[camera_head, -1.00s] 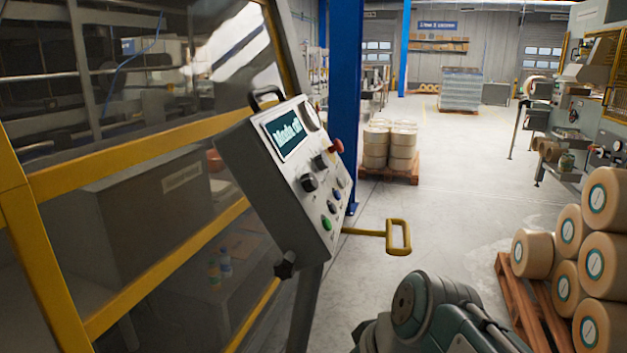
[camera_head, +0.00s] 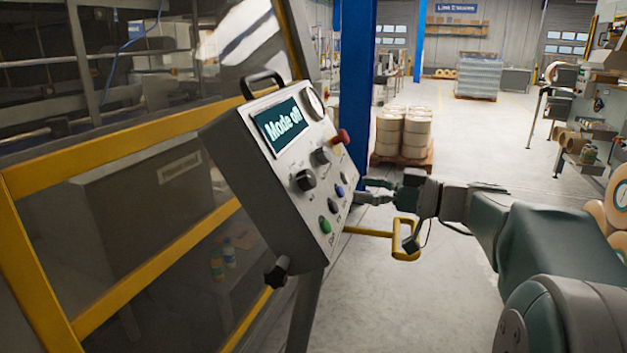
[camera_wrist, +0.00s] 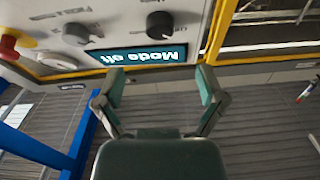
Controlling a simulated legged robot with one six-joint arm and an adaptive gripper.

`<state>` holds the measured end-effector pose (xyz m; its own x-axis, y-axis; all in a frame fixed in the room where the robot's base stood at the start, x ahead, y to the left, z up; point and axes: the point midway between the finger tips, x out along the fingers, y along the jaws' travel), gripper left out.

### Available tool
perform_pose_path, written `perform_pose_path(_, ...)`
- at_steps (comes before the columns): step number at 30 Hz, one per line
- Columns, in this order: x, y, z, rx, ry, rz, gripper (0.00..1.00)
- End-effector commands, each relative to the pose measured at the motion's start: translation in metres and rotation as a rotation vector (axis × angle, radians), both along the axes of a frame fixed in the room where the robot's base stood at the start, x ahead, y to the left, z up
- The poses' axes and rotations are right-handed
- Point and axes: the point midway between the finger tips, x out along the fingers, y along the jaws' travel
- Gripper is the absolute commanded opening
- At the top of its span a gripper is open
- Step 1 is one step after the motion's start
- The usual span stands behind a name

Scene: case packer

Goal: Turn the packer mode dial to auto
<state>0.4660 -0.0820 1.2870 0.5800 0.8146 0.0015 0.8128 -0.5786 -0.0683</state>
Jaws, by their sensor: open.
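The grey control panel (camera_head: 285,155) stands left of centre in the head view, its screen (camera_head: 282,125) reading "Mode off". It has two black knobs, a nearer left one (camera_head: 304,180) and a farther right one (camera_head: 322,156). The left knob also shows upside down in the wrist view (camera_wrist: 160,23), with small marks beside it, one like "Off". The other knob (camera_wrist: 76,33) is to its left there. I cannot tell for sure which is the mode dial. My gripper (camera_head: 364,190) is open and empty, just right of the panel, apart from both knobs.
A red mushroom button (camera_head: 341,136) sticks out at the panel's right edge, with green (camera_head: 325,226) and blue (camera_head: 340,191) buttons below the knobs. A yellow handle (camera_head: 405,240) juts out under my gripper. A blue post (camera_head: 355,80) stands behind.

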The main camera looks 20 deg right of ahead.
Motion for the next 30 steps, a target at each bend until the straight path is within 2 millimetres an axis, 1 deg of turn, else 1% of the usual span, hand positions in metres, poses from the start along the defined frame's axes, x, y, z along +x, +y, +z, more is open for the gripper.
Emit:
perform_pose_path(1, 0.005, 0.008, 0.000, 0.001, 0.001, 0.005, 0.90)
perform_pose_path(9, 0.034, 0.047, 0.000, 0.003, 0.003, 0.005, 0.90)
perform_pose_path(14, 0.047, 0.065, -0.001, 0.002, 0.004, 0.004, 0.90)
perform_pose_path(18, 0.052, 0.072, -0.001, 0.002, 0.005, 0.001, 0.90)
perform_pose_path(26, 0.053, 0.073, -0.001, 0.002, 0.005, 0.000, 0.90)
perform_pose_path(29, 0.053, 0.073, -0.001, 0.002, 0.005, 0.000, 0.49)
perform_pose_path(30, 0.053, 0.073, -0.001, 0.002, 0.005, 0.000, 0.32)
